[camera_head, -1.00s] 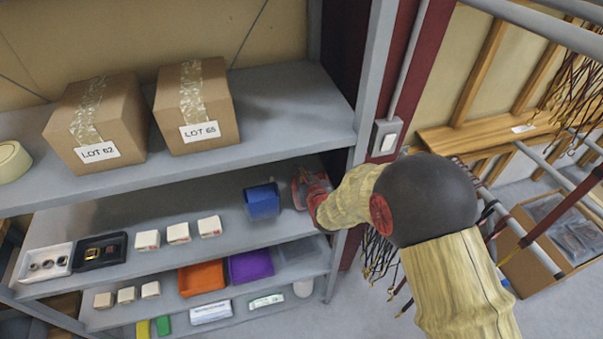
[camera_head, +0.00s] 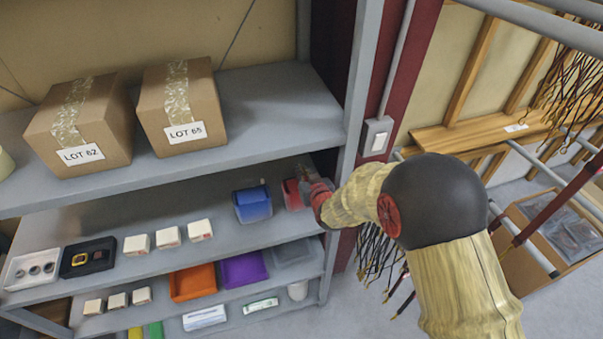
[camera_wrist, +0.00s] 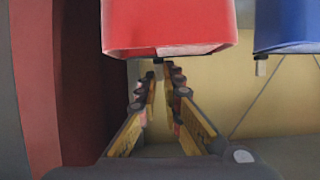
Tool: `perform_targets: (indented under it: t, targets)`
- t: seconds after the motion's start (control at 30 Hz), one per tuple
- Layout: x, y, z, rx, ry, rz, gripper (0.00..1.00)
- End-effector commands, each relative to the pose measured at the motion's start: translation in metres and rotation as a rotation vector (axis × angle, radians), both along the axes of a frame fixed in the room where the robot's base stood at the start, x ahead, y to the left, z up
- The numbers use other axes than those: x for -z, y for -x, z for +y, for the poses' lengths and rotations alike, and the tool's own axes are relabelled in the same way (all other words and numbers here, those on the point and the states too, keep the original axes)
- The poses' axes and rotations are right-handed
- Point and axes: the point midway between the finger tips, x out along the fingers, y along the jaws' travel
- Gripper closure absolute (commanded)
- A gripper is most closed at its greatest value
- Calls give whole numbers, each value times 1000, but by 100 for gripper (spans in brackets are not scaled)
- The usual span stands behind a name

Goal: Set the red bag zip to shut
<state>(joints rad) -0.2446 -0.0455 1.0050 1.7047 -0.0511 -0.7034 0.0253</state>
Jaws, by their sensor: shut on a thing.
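The red bag (camera_head: 292,194) stands on the middle shelf beside the upright post, partly hidden by my gripper (camera_head: 308,180) in the head view. In the wrist view the red bag (camera_wrist: 168,25) fills the top centre, with its lower edge in sight. My gripper's fingers (camera_wrist: 158,68) reach in just below that edge and close together at a small dark tab, which looks like the zip pull (camera_wrist: 158,60). The tips are shut on it. How far the zip is shut cannot be made out.
A blue bag (camera_head: 253,204) stands just left of the red one, its own dark tab (camera_wrist: 261,67) hanging in the wrist view. The shelf post (camera_head: 357,110) and a wall switch (camera_head: 376,136) are close to my arm. Small white boxes (camera_head: 168,238) stand further left.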

Motion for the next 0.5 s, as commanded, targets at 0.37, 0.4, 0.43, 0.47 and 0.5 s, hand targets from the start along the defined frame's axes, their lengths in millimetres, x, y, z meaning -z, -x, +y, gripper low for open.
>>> perform_targets:
  t: [0.37, 0.4, 0.43, 0.47, 0.5]
  targets:
    - [2, 1, 0, 0, 1, 3, 73]
    - [2, 1, 0, 0, 1, 3, 73]
    - [2, 1, 0, 0, 1, 3, 73]
    - [2, 1, 0, 0, 1, 3, 73]
    - [1, 1, 0, 0, 1, 3, 73]
